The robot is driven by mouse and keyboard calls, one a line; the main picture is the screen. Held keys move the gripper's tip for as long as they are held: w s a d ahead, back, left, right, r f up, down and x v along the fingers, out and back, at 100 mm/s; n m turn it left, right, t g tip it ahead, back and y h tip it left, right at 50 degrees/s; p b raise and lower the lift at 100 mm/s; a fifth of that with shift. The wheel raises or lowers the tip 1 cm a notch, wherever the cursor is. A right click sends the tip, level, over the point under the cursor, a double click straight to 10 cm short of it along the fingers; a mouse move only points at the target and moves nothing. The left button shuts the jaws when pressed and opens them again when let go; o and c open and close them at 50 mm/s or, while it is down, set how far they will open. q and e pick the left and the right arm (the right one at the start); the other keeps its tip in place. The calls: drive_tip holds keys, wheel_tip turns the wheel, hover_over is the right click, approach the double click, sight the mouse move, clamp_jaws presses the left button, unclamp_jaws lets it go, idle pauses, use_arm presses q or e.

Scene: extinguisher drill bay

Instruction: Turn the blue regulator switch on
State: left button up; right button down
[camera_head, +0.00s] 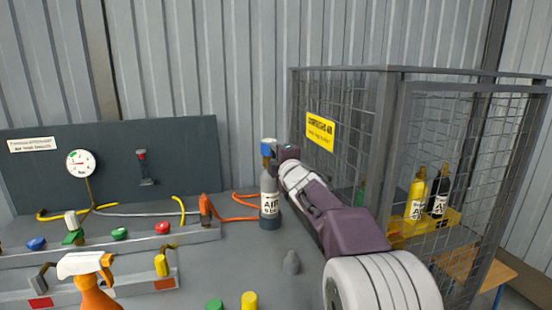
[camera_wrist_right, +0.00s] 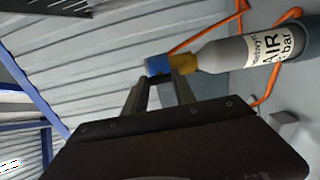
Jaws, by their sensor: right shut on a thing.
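The blue regulator switch (camera_head: 268,147) sits on a brass valve on top of a grey air cylinder (camera_head: 269,190), which stands upright on the bench. In the right wrist view the blue switch (camera_wrist_right: 158,65) is at the fingertips, with the brass valve (camera_wrist_right: 184,63) beside it. My right gripper (camera_head: 277,151) comes in from the right at the switch's height. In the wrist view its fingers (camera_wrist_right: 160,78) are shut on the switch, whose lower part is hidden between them. My left gripper is in neither view.
An orange hose (camera_head: 235,218) runs left of the cylinder. A wire cage (camera_head: 375,130) with bottles stands to the right. A spray bottle (camera_head: 92,282) is front left, and a small grey object (camera_head: 291,262) lies in front of the cylinder.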

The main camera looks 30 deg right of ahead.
idle(0.5)
drive_tip(key=c, duration=1)
unclamp_jaws()
drive_tip(key=v, duration=0.9)
drive_tip(key=shift+p, duration=0.35)
